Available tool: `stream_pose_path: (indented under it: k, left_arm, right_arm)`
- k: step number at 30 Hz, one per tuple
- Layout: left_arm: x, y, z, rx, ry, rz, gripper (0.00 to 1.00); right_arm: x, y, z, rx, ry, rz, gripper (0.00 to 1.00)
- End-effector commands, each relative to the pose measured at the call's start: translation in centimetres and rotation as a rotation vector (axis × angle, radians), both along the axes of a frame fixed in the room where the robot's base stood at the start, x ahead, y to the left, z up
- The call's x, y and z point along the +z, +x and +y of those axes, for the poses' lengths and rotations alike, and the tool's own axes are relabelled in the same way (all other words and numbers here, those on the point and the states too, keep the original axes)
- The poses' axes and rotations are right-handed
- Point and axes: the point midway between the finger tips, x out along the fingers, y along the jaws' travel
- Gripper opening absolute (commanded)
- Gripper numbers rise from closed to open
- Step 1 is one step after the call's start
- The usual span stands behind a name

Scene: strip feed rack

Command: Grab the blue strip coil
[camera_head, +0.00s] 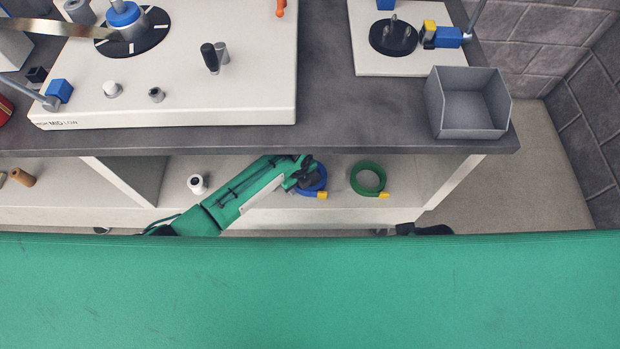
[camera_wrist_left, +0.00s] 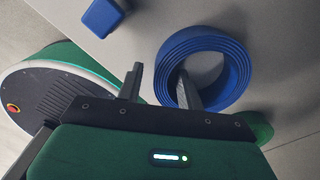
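The blue strip coil (camera_head: 322,187) lies on the lower shelf, partly hidden under my left gripper (camera_head: 306,172). A yellow tab sits at its near edge. In the left wrist view the coil (camera_wrist_left: 237,72) is a wound blue ring. My left gripper (camera_wrist_left: 158,84) has its fingers apart there. One finger reaches into the ring's opening and the other is outside it, with the coil wall between them. A gap shows between the outer finger and the coil.
A green coil (camera_head: 368,179) with a yellow tab lies to the right on the same shelf. A white roll (camera_head: 197,184) lies to the left. The dark worktop (camera_head: 330,110) overhangs the shelf. A grey bin (camera_head: 468,103) stands on it. A blue block (camera_wrist_left: 103,15) shows near the coil.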

Motion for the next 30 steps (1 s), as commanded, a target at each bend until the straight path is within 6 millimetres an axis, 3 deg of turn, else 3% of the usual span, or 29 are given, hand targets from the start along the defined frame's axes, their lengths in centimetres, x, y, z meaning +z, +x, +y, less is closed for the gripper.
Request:
stream_pose_path:
  k: [2,8,14,15,30]
  left_arm:
    - [-0.87,-0.02,-0.08,0.001,-0.001,0.000,0.37]
    - [-0.92,0.02,-0.05,0.000,-0.001,-0.001,0.37]
    - [-0.91,0.02,-0.04,0.000,-0.001,-0.001,0.02]
    - [-0.90,0.02,-0.04,0.000,-0.001,-0.001,0.00]
    - [-0.05,0.14,-0.06,0.000,-0.002,-0.004,0.00]
  right_arm:
    - [0.32,-0.05,-0.02,0.000,0.001,-0.006,0.36]
    - [0.50,-0.08,-0.04,0.000,0.001,-0.005,0.36]
    - [0.48,-0.07,-0.03,0.000,0.001,-0.006,0.36]
    - [0.49,-0.07,-0.03,0.000,0.001,-0.006,0.36]
    - [0.60,-0.02,-0.03,0.001,0.001,-0.007,0.36]
